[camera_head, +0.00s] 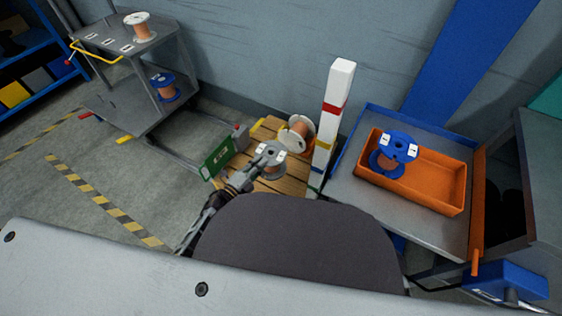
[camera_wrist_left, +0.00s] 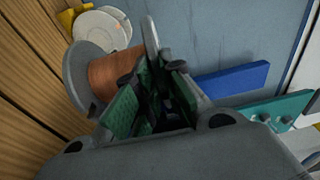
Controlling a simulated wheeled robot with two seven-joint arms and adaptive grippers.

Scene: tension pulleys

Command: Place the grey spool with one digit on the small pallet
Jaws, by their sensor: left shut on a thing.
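The grey spool (camera_head: 271,155) with copper winding is over the small wooden pallet (camera_head: 290,185) in the head view. It has a small pale label on its top, too small to read. My left gripper (camera_head: 257,166) is shut on the spool's edge. In the left wrist view the grey spool (camera_wrist_left: 82,82) shows its wide flange and copper core (camera_wrist_left: 112,72), and the green-padded fingers (camera_wrist_left: 152,82) close at the flange on its right. The pallet's planks (camera_wrist_left: 28,70) lie close beside the far flange; I cannot tell whether they touch. My right gripper is not in view.
A white-flanged spool (camera_head: 299,132) lies tilted at the pallet's back, next to a banded white post (camera_head: 334,115). A green panel (camera_head: 219,160) stands at left. A blue spool (camera_head: 398,147) is in an orange crate (camera_head: 440,181). A grey cart (camera_head: 112,88) holds other spools.

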